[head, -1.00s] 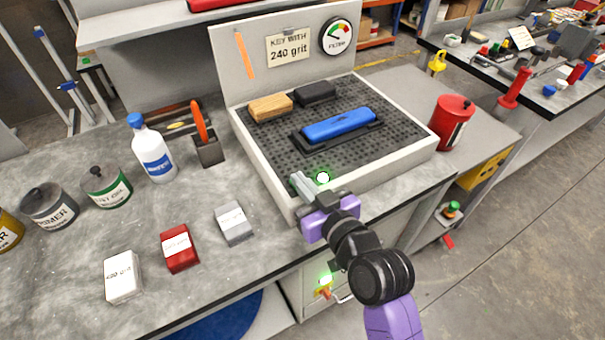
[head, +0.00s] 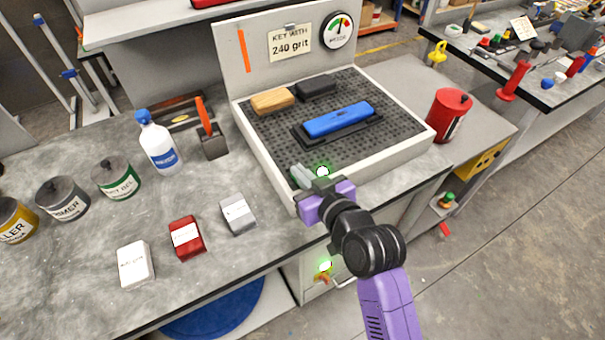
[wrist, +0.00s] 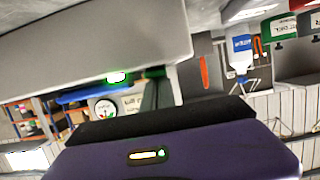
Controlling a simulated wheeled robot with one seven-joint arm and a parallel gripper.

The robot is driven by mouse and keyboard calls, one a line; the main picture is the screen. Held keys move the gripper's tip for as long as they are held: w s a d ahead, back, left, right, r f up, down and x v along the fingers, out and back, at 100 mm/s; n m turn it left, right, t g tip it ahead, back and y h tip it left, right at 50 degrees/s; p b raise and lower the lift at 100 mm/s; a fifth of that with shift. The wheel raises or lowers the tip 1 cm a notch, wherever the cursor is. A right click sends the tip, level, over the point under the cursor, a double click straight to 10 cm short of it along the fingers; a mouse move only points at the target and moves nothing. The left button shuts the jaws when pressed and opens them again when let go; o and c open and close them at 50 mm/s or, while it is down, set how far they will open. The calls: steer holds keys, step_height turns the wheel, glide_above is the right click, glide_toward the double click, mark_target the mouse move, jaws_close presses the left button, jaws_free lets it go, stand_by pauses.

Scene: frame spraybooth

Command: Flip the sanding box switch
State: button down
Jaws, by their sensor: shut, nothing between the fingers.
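The sanding box (head: 405,152) is a pale tray with a dark perforated bed and an upright back panel. A bright green light (head: 323,172) glows at its front edge; a green glow also shows in the wrist view (wrist: 117,77). My gripper (head: 300,176) is shut and empty at the box's front left, close beside that light. I cannot tell whether its fingertips touch the box. No switch shows clearly; my gripper may hide it. A round filter gauge (head: 337,30) sits on the back panel. In the wrist view, the box's pale wall (wrist: 100,50) is close.
A blue sanding block (head: 338,120) lies on the bed. A red can (head: 449,115) stands right of the box. Grit boxes, including a grey one (head: 238,215), a white bottle (head: 158,142) and several tins stand left. A second green light (head: 325,266) glows on the cabinet front.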

steer(key=shift+w+a+r, duration=0.1)
steer(key=shift+w+a, duration=0.3)
steer(key=shift+w, duration=0.05)
steer(key=shift+w+r+p, duration=0.1)
steer(key=shift+r+p, duration=0.4)
step_height(320, 180, up, 4)
steer(key=p, duration=0.3)
steer(key=shift+w+a+f, duration=0.15)
steer(key=shift+f, duration=0.05)
steer(key=shift+s+d+f+b, duration=0.2)
steer(key=shift+s+d+b, duration=0.4)
steer(key=shift+s+b, duration=0.15)
steer(key=r+b+v, duration=0.1)
steer(key=v, duration=0.7)
steer(key=shift+a, duration=0.1)
